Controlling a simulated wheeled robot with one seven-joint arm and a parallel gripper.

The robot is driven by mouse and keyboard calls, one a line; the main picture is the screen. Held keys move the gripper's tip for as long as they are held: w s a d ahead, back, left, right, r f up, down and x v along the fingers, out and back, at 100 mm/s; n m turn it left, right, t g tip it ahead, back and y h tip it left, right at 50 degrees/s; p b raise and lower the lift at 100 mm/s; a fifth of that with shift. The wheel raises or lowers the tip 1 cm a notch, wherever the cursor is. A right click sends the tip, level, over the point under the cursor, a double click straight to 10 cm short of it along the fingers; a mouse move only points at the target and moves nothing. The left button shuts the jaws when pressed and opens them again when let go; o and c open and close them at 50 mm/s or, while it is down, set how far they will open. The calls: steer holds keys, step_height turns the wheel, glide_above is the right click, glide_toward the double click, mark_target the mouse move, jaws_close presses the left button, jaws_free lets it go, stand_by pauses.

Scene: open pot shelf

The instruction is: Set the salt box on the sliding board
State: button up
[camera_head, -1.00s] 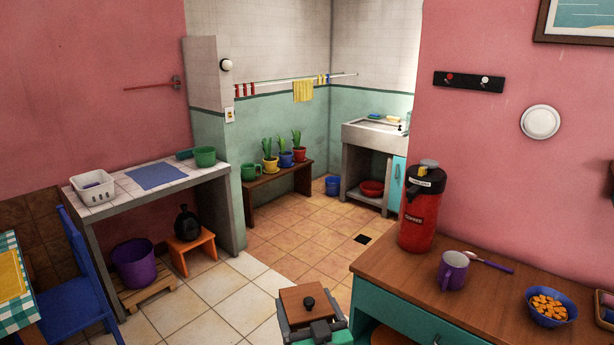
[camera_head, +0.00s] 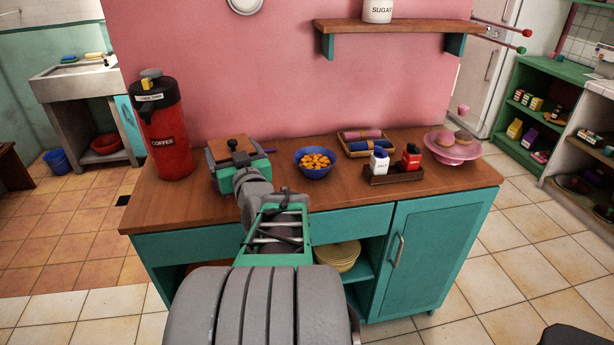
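A small box with a brown wooden lid and a dark knob (camera_head: 232,147), which I take to be the salt box, is held in my gripper (camera_head: 238,170). The grey and teal hand hides most of the box. It shows over the left part of the wooden counter, right of the red coffee dispenser; I cannot tell whether it touches the top. I cannot make out a sliding board for certain.
The coffee dispenser (camera_head: 164,130) stands at the left of the wooden counter (camera_head: 455,182). A blue bowl of orange pieces (camera_head: 317,163), a basket with rolls (camera_head: 364,143), a tray with two shakers (camera_head: 394,173) and a pink stand (camera_head: 453,150) fill the right. A shelf (camera_head: 400,27) hangs above.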

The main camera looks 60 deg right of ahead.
steer(key=s+d+r+m+g+h+b, duration=0.2)
steer(key=s+d+m+g+h+b, duration=0.15)
steer(key=s+d, duration=1.2)
steer(key=shift+n, duration=0.25)
steer(key=w+a+f, duration=0.1)
steer(key=w+f, duration=0.3)
steer(key=w+a+f, duration=0.1)
steer(key=w+f, duration=0.3)
steer(key=w+a+f, duration=0.1)
steer(key=w+f, duration=0.3)
steer(key=f, duration=0.1)
steer(key=shift+w+a, duration=0.2)
steer(key=shift+w, duration=0.15)
